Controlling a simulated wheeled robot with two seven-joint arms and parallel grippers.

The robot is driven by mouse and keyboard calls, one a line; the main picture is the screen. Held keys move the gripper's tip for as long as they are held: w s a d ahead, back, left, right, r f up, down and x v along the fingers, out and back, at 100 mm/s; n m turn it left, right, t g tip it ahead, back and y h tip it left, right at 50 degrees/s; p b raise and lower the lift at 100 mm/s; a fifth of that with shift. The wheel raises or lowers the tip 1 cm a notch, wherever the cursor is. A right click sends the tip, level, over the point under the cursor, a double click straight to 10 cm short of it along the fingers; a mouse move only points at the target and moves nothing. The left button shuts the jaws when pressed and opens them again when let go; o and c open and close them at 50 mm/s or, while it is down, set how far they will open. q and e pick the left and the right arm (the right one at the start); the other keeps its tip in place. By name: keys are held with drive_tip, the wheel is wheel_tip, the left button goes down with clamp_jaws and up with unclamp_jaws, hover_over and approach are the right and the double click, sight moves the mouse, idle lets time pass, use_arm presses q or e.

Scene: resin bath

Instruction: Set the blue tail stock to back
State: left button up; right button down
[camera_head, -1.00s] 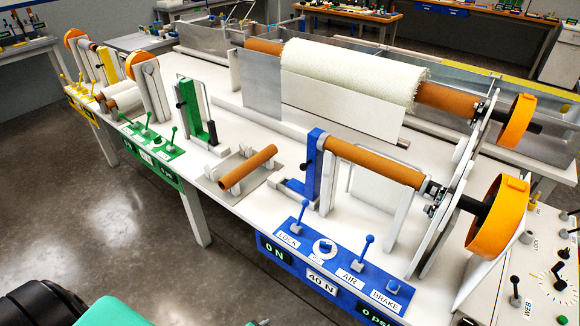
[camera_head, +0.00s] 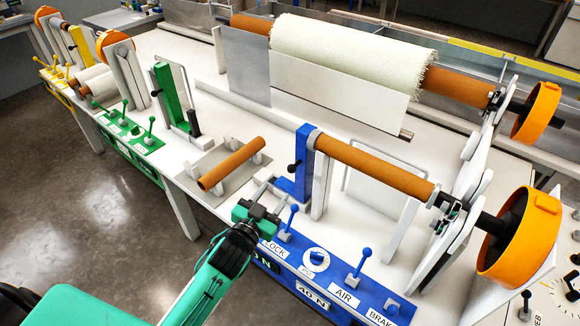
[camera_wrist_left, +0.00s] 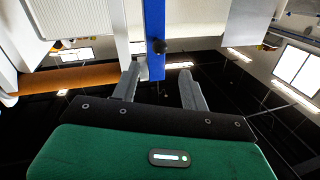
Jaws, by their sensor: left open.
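The blue tail stock (camera_head: 302,166) is an upright blue post on the white bench, with a black knob on its left side, at the left end of a brown core tube (camera_head: 375,174). My left gripper (camera_head: 277,192) is open and empty, just in front of the post and above the blue control panel. In the left wrist view, the blue post (camera_wrist_left: 154,20) and its black knob (camera_wrist_left: 159,46) show just beyond the open fingers (camera_wrist_left: 160,72). The post's lower part appears close to the left finger; I cannot tell whether they touch. My right gripper is not in view.
The blue panel (camera_head: 325,278) has upright levers, including the lock lever (camera_head: 290,222) close beside my gripper. A loose brown tube (camera_head: 232,164) lies on a cradle to the left. A green tail stock (camera_head: 172,96) stands farther left. An orange handwheel (camera_head: 520,240) is at right.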

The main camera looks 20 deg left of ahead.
sight(289, 172)
use_arm(q)
drive_tip(key=w, duration=0.3)
drive_tip(key=w+d+p, duration=0.1)
drive_tip(key=w, duration=0.2)
drive_tip(key=w+p, duration=0.1)
drive_tip(key=w, duration=0.3)
drive_tip(key=shift+d, duration=0.3)
drive_tip(key=shift+w+f, duration=0.1)
drive_tip(key=shift+w, duration=0.45)
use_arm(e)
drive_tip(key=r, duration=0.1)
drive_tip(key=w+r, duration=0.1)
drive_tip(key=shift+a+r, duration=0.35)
use_arm(q)
clamp_jaws()
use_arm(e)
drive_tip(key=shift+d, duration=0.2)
